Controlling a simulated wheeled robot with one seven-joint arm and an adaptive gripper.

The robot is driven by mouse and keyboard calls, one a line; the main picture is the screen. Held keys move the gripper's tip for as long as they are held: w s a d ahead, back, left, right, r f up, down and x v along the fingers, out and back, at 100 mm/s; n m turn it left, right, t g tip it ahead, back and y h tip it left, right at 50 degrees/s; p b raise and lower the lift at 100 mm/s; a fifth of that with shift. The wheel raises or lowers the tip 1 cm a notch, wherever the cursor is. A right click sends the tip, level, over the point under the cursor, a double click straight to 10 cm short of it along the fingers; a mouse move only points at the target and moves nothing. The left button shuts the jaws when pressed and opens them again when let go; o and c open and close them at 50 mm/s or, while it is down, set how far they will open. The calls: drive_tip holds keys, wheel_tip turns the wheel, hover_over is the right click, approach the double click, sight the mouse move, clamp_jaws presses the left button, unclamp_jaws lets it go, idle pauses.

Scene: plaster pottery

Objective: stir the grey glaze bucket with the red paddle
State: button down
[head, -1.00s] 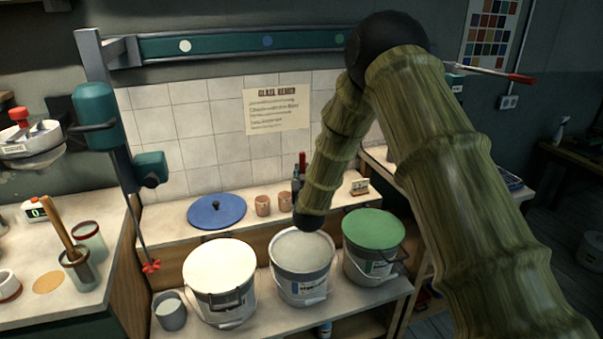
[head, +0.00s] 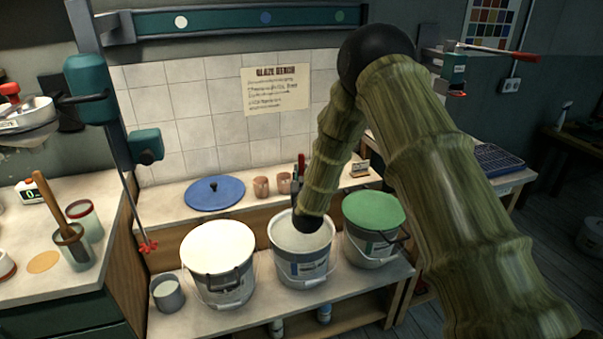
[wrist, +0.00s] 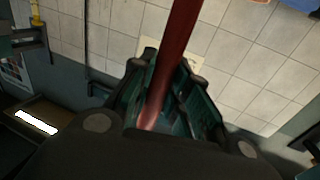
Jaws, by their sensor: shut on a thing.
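The grey glaze bucket (head: 300,268), white with pale grey contents, stands between two other buckets on the low shelf in the head view. My arm's black wrist joint overlaps its opening. My gripper (wrist: 165,100) is shut on the red paddle (wrist: 178,42), whose red shaft runs up out of the picture in the wrist view. In the head view a small red piece of the paddle (head: 301,164) and the dark gripper (head: 297,186) show beside my forearm, above the bucket's back rim. The paddle's lower end is hidden, so I cannot tell whether it touches the glaze.
A cream-filled bucket (head: 218,262) stands close on the left and a green-topped bucket (head: 373,215) close on the right. A small grey pail (head: 167,293) is at the far left. A blue lid (head: 214,193) and clay cups (head: 261,187) lie on the ledge behind.

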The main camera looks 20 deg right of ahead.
wheel_tip(320, 180, down, 12)
drive_tip(key=b, duration=0.7)
drive_tip(key=shift+r, duration=0.2)
idle(0.5)
